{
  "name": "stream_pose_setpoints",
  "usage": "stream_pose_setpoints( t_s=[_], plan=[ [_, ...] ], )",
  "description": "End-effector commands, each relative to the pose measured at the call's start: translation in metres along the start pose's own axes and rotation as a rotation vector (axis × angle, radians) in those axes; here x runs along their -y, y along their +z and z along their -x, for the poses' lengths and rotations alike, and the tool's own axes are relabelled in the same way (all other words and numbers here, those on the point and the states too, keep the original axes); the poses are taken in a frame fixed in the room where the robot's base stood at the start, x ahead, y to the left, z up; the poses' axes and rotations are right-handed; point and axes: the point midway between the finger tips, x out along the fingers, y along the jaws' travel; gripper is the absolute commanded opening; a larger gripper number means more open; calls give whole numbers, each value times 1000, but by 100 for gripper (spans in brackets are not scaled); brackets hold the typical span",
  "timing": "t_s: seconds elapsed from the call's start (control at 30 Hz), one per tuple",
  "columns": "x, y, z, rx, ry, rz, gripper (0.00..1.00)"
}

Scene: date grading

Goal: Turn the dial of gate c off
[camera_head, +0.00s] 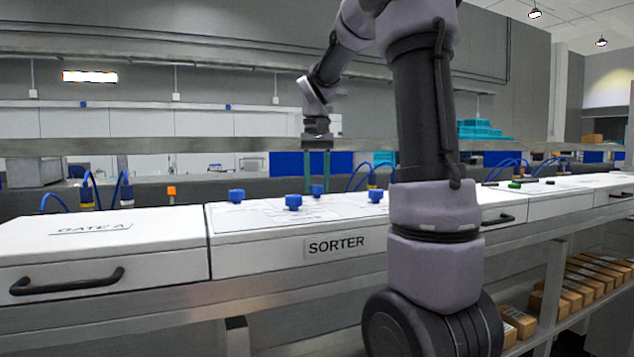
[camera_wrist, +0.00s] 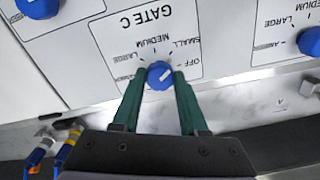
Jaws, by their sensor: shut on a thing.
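The dial of gate C (camera_wrist: 159,75) is a round blue knob in the middle of the wrist view, on a white plate labelled GATE C (camera_wrist: 118,35). OFF, SMALL, MEDIUM and LARGE are printed around it. A pale mark shows on the knob, but I cannot tell surely which setting it points to. My gripper (camera_wrist: 160,82) is shut on this dial, with one green finger on each side. In the head view my gripper (camera_head: 317,176) reaches down to the back part of the sorter top (camera_head: 260,222), and its fingertips meet a blue dial there.
Other blue dials stand close by: one at the left (camera_head: 236,195), one in front (camera_head: 293,201), one at the right (camera_head: 376,195). The gate A box (camera_head: 110,235) with a black handle (camera_head: 68,281) is on the left. Blue hoses (camera_head: 90,185) rise behind.

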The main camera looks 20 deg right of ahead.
Motion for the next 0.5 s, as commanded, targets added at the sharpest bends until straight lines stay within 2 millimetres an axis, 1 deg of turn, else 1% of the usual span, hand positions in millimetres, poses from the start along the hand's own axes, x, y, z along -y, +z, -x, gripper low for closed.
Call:
stream_pose_setpoints(
  t_s=[0.2,0.5],
  plan=[
    [0,0,1,-2,0,-203,0],
    [0,-1,1,-2,-1,-440,0]
  ],
)
